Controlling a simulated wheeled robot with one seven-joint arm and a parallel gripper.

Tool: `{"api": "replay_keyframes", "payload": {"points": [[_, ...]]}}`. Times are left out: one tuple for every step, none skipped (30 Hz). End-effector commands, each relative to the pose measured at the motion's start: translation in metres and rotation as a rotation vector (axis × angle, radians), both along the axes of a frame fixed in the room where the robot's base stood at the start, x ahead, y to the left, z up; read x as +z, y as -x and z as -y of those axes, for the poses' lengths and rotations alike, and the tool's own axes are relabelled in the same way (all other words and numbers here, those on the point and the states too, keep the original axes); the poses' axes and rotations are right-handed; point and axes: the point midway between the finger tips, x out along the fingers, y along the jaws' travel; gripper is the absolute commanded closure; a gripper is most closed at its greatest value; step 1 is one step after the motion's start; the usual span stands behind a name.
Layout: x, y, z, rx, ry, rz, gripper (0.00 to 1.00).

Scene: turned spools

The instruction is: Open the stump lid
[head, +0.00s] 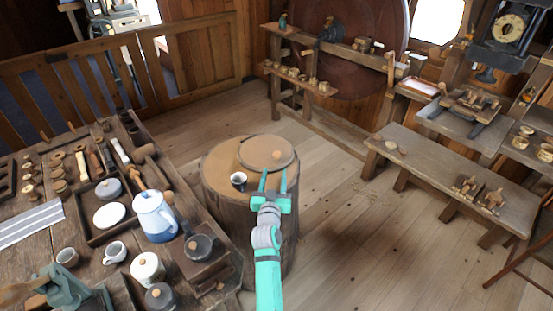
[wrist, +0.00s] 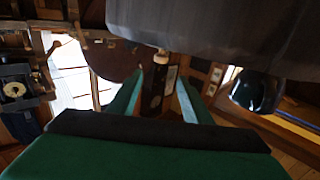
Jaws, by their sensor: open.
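The stump (head: 225,215) stands on the floor beside the workbench. Its round brown lid (head: 252,148) lies flat on top, with a small pale knob (head: 275,155). My gripper (head: 274,172) is at the near edge of the lid, its two teal fingers apart and empty, pointing toward the knob. The wrist view looks upside down. There the lid (wrist: 215,35) is a large dark shape along the top, and the small knob (wrist: 163,54) lies ahead of my gripper (wrist: 165,72), between the fingertips sideways. I cannot tell if they touch the lid.
A dark cup (head: 238,180) stands on the stump left of the lid; it also shows in the wrist view (wrist: 257,92). The workbench (head: 185,215) at left holds a blue-white pot (head: 154,215) and several tools. A bench (head: 450,175) stands at right, with open floor between.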

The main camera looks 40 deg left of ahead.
Motion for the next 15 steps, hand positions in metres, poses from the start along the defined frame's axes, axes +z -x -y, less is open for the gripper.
{"api": "replay_keyframes", "payload": {"points": [[-0.002,0.001,-0.001,0.000,0.006,-0.001,0.55],[-0.002,0.000,-0.003,0.000,0.007,-0.001,0.55],[-0.002,-0.003,-0.005,0.000,0.007,-0.001,0.55],[-0.003,-0.006,-0.007,0.000,0.008,-0.001,0.55],[-0.003,-0.009,-0.010,0.001,0.006,-0.001,0.55],[-0.002,-0.013,-0.014,0.001,0.006,0.000,0.55],[-0.002,-0.017,-0.017,0.001,0.006,0.000,0.55],[-0.002,-0.020,-0.020,0.001,0.006,0.000,0.55],[-0.002,-0.026,-0.024,0.000,0.006,0.000,0.55],[-0.003,-0.030,-0.027,0.000,0.007,-0.001,0.55],[-0.002,-0.034,-0.030,0.000,0.006,-0.001,0.55],[-0.002,-0.039,-0.035,0.000,0.006,-0.001,0.55],[-0.002,-0.042,-0.038,0.000,0.007,-0.001,0.55],[-0.002,-0.046,-0.041,0.000,0.006,0.000,0.55],[-0.003,-0.051,-0.045,0.000,0.006,-0.002,0.55]]}}
